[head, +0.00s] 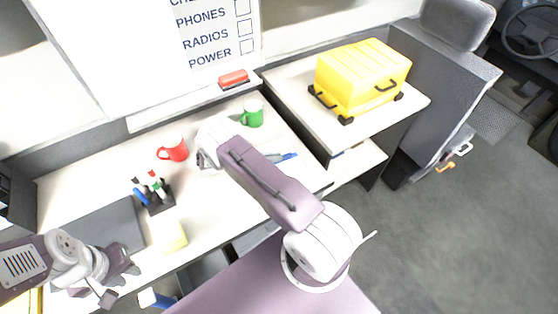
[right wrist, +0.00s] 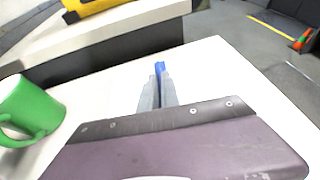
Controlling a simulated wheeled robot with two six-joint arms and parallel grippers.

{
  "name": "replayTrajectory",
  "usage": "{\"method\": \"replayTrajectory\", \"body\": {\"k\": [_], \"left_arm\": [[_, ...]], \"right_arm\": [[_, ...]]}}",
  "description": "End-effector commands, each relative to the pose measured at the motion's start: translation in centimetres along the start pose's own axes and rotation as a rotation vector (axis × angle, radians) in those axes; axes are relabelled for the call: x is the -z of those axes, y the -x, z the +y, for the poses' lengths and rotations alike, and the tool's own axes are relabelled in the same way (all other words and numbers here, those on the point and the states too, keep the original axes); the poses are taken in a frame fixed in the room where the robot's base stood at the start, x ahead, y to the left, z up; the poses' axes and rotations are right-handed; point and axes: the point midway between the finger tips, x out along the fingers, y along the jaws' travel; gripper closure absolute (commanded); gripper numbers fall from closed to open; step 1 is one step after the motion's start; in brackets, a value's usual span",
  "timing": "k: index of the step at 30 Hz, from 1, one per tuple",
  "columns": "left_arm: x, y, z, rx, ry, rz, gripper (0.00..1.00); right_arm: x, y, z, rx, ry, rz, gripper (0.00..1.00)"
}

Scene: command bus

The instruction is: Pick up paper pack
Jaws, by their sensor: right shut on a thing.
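In the right wrist view my right gripper (right wrist: 157,90) is shut on a slim blue object (right wrist: 160,67), just above the white desk. Only its end shows, so I cannot tell what it is. In the head view my forearm hides most of this gripper (head: 280,157). My left gripper (head: 121,282) is open and empty at the desk's lower left, below a dark grey pad (head: 112,226). No paper pack is plainly recognisable. A pale yellow block (head: 172,236) lies on the desk, and a white and blue object (head: 155,298) sits below its front edge.
The desk (head: 215,215) holds a red mug (head: 173,150), a green mug (head: 252,114) close to my right gripper, and a black holder with markers (head: 157,196). A red-topped eraser (head: 233,78) lies by the whiteboard. A yellow case (head: 360,75) stands on the cabinet at right.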

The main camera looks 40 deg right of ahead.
Motion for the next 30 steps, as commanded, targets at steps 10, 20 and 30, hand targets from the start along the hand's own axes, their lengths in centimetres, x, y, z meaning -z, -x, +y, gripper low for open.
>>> {"method": "replayTrajectory", "body": {"k": [10,20,30], "left_arm": [[0.0,0.0,0.0,0.0,0.0,0.0,0.75],[0.1,0.7,0.0,0.0,0.0,0.0,0.75],[0.1,0.7,0.0,0.0,0.0,0.0,0.75]], "right_arm": [[-2.9,1.2,0.1,-0.002,-0.005,0.001,1.0],[-7.6,3.2,-6.5,-0.003,0.002,-0.001,1.0],[-10.1,4.2,-11.4,-0.002,0.0,0.0,1.0]]}}
